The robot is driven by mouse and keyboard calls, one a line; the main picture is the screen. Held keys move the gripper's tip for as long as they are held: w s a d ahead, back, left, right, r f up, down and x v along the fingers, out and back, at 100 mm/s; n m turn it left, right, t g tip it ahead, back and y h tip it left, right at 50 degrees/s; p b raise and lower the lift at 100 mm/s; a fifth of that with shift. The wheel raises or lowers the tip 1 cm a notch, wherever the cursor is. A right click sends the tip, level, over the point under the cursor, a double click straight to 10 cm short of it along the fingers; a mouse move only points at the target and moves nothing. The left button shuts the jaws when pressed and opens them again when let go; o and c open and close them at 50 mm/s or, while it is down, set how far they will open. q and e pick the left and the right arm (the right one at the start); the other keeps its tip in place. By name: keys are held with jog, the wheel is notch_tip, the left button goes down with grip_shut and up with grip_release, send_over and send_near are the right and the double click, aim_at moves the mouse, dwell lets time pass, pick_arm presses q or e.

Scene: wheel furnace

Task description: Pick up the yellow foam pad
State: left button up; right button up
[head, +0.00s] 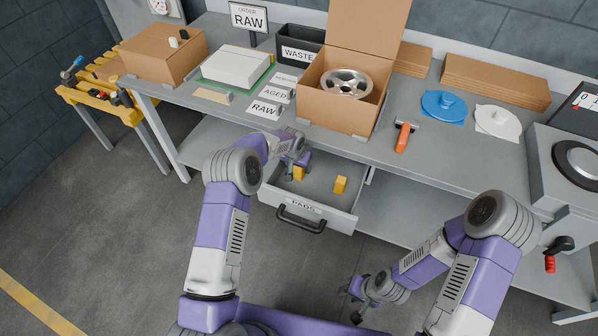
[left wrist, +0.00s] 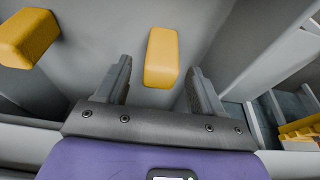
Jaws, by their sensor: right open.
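Two yellow foam pads lie in the open drawer (head: 329,220) labelled PADS: one left pad (head: 299,173) close to my left gripper, and one right pad (head: 341,185) further along. My left gripper (head: 297,160) reaches down into the drawer. In the left wrist view its fingers are apart, with one pad (left wrist: 162,57) in line with the gap between them and no visible contact. The other pad (left wrist: 28,38) lies at the upper left of that view. My right gripper (head: 350,303) is open and low over the floor, away from the drawer.
Above the drawer, the workbench (head: 225,120) carries an open cardboard box (head: 340,112) with a metal wheel (head: 346,83), a waste bin (head: 299,45) and an orange-handled tool (head: 403,137).

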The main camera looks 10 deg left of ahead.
pick_arm(q)
jog(key=c, duration=1)
jog(key=shift+r, duration=0.1)
jog(key=shift+s+r+p, duration=0.15)
jog(key=shift+r+p, duration=0.25)
jog(key=shift+r, duration=0.1)
notch_tip(320, 180, up, 11)
jog(key=p, duration=0.3)
jog(key=shift+r, duration=0.2)
jog(key=shift+c, duration=0.6)
jog(key=s+a, duration=0.2)
jog(key=s, duration=0.7)
jog(key=s+a+f, duration=0.1)
jog(key=s+a, duration=0.1)
jog(key=s, duration=0.8)
jog(key=shift+s+p, duration=0.15)
jog(key=shift+p, duration=0.2)
